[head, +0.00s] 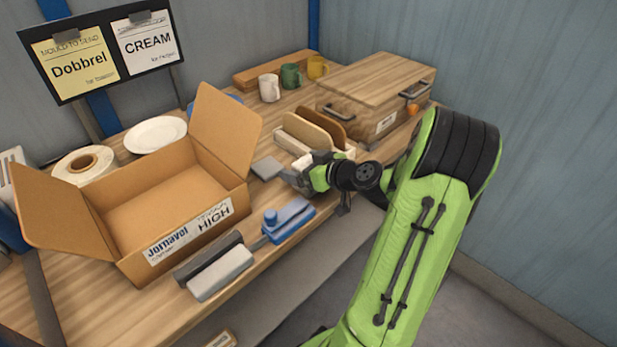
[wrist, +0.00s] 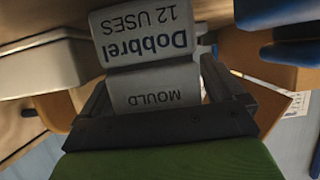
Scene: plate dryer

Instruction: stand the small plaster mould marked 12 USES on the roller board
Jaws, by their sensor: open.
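The small grey plaster mould (wrist: 145,32) fills the top middle of the wrist view. Its label reads Dobbrel 12 USES, upside down, and the face nearer me reads MOULD. My gripper (wrist: 154,76) is open, with one finger on each side of the mould; I cannot tell whether either finger touches it. In the head view my gripper (head: 292,174) is low over the worktop, right of a flat grey block (head: 267,167) and in front of a rack with tan and brown boards (head: 308,132). My gripper largely hides the mould there. I cannot identify the roller board with certainty.
An open cardboard box (head: 190,240) marked Jornavel and HIGH stands at left. A wooden chest (head: 375,90) and mugs (head: 269,88) stand behind. A sign (head: 75,65) reads Dobbrel.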

